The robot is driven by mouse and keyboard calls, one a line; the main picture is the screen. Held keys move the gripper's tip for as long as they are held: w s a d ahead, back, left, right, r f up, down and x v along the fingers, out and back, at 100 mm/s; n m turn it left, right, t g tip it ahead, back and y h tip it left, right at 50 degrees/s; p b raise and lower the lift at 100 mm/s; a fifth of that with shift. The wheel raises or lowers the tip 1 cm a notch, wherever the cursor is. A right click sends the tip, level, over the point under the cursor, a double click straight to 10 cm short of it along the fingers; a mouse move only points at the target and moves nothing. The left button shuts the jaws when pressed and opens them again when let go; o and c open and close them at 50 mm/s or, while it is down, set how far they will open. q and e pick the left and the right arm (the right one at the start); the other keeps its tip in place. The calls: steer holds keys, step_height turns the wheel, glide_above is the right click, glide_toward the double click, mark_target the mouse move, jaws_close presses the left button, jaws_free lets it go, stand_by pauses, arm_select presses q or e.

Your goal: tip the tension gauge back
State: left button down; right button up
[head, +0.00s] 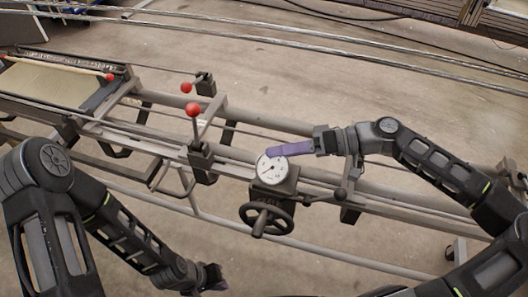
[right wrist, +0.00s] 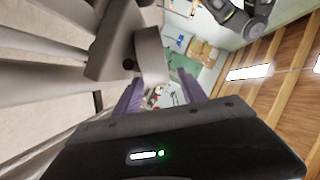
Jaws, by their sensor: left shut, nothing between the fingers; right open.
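The tension gauge (head: 270,168) has a round white dial with a dark needle and sits on a grey housing on the frame's rail. A black handwheel (head: 266,218) is below it. My right gripper (head: 276,150) has purple fingers at the dial's upper edge. In the right wrist view, the right gripper (right wrist: 160,88) is open, with a pale rounded part (right wrist: 151,56), apparently the gauge, just beyond the gap between its fingers. I cannot tell whether they touch. My left gripper (head: 218,280) is shut and empty at the bottom, well away from the gauge.
Red-knobbed levers (head: 194,110) stand on the frame left of the gauge. A pale panel (head: 40,78) lies at the far left. Long rails (head: 400,205) run on to the right under my right arm. Bare floor (head: 300,85) lies behind the frame.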

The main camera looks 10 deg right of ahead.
mark_target(264, 154)
steer(key=x, duration=0.4)
jaws_close()
stand_by(0.5)
